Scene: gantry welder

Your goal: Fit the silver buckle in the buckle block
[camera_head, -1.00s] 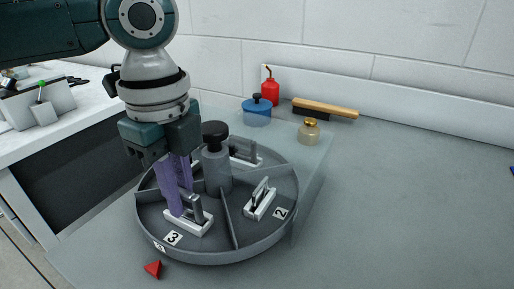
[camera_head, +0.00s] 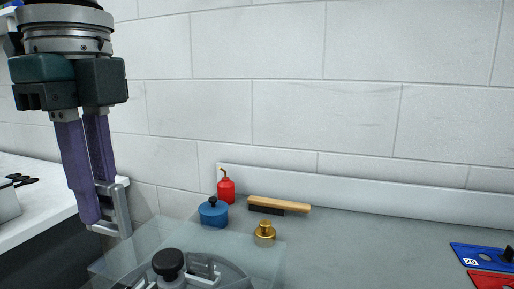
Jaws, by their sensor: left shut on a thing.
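My left gripper (camera_head: 101,205), with two long purple fingers, is shut on a silver buckle (camera_head: 122,210) at the left of the head view. The buckle is a small silver frame, held upright at the fingertips, above and to the left of the round divided tray. The fingers hide part of it. I cannot pick out the buckle block for sure. My right gripper is not in view.
The grey round tray (camera_head: 233,277) with a black knob (camera_head: 168,262) shows at the bottom edge. Behind it are a blue pot (camera_head: 213,213), a red bottle (camera_head: 226,188), a brush (camera_head: 279,204) and a brass weight (camera_head: 265,232). Blue (camera_head: 478,256) and red (camera_head: 490,279) plates lie far right. The middle counter is clear.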

